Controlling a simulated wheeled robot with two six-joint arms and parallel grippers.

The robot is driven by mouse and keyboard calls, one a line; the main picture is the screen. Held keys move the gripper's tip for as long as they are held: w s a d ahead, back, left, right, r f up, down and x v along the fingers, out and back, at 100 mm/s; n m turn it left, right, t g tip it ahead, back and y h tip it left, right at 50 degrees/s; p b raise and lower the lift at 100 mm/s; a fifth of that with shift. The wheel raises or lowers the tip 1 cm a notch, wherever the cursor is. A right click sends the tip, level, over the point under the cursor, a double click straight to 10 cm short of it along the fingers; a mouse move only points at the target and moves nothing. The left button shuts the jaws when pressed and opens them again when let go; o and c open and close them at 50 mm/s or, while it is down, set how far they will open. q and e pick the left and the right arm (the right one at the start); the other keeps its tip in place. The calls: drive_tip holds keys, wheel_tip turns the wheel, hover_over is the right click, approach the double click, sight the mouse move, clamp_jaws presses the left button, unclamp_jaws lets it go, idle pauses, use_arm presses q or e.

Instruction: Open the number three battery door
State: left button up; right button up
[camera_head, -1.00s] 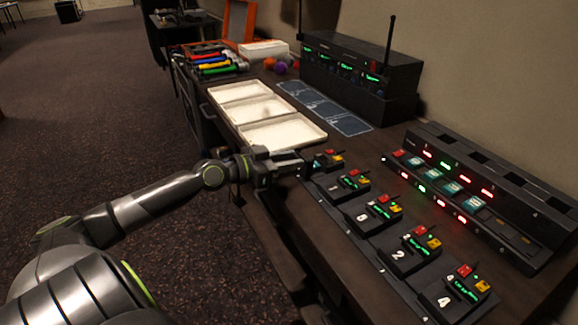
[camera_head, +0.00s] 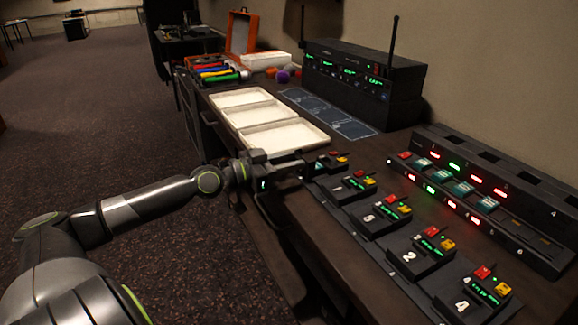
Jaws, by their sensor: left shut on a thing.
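A row of black packs with red and yellow buttons and green displays lies on a dark strip along the desk's front edge. The nearest reads 4 (camera_head: 463,306), then 2 (camera_head: 409,257), then one whose digit looks like 5 or 3 (camera_head: 369,218), then 1 (camera_head: 337,189). My left gripper (camera_head: 305,168) is at the far-end pack (camera_head: 325,165), shut on its near-left side. The gripper covers this pack's front and its number. I cannot make out a battery door or whether one is open. My right gripper is out of view.
A charger rack (camera_head: 480,190) with red and green lights stands at the right. A black base unit (camera_head: 362,85) with antennas stands behind. White trays (camera_head: 322,146), a blue-grey mat (camera_head: 330,115) and an orange case (camera_head: 241,28) lie farther back.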

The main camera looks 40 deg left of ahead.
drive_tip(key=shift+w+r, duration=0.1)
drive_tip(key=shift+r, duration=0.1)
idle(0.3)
use_arm(q)
drive_tip(key=o, duration=1)
